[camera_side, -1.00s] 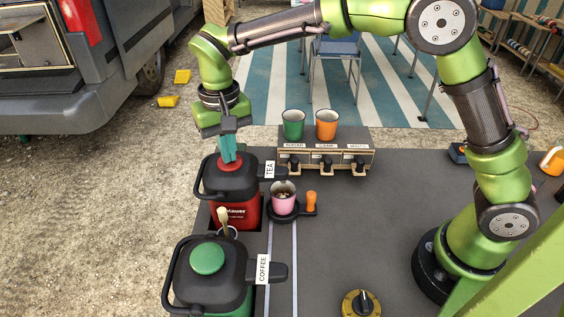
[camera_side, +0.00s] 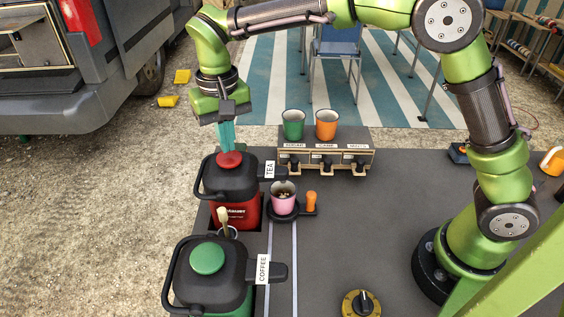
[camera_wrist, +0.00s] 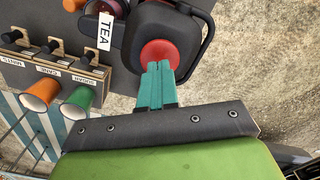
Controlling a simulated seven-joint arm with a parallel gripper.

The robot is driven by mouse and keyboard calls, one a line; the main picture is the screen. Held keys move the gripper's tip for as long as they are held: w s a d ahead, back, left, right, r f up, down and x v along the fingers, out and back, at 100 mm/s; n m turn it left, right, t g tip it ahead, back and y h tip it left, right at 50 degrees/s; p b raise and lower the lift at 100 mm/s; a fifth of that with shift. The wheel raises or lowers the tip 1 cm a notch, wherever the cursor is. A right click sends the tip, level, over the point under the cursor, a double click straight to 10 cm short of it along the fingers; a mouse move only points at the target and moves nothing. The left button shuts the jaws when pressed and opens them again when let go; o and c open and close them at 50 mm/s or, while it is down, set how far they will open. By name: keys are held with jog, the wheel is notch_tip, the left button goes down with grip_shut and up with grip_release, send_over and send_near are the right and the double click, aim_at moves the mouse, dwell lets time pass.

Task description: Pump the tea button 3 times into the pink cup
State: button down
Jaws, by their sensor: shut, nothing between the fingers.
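The tea dispenser (camera_side: 236,212) is a red pump flask with a black lid and a TEA label. Its red button (camera_side: 231,159) is on top and also shows in the wrist view (camera_wrist: 160,50). My gripper (camera_side: 229,150) is shut and empty, with teal fingers pointing down at the button. The fingertips are at the button's top; whether they touch it or hang just above, I cannot tell. The pink cup (camera_side: 283,203) stands upright under the tea spout on a dark holder (camera_side: 303,213) with an orange knob. Its inside is partly visible, with something dark in it.
The coffee flask (camera_side: 208,296) with a green button stands in front of the tea flask. A spoon handle (camera_side: 222,218) rises between them. Behind are a dispenser box (camera_side: 296,163) with levers, and green (camera_side: 293,127) and orange (camera_side: 326,127) cups on it. A dial (camera_side: 361,304) is at the front.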

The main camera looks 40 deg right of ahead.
jog(key=shift+r, duration=2)
jog(key=shift+w+f, duration=0.2)
jog(key=shift+f, duration=0.05)
jog(key=shift+s+d+f+n, duration=0.3)
jog(key=shift+s, duration=0.15)
jog(key=shift+s+d+f+n, duration=0.3)
jog(key=shift+s, duration=0.15)
jog(key=s+d+r+m+t+y, duration=0.1)
jog(key=s+d+r+t, duration=0.1)
jog(key=s+d, duration=0.6)
jog(key=s+d+r+m+t+y, duration=0.1)
jog(key=s+d+t, duration=0.4)
jog(key=s+d, duration=0.3)
jog(key=shift+s+d+r, duration=0.25)
jog(key=shift+s+r, duration=0.15)
jog(key=shift+s, duration=0.85)
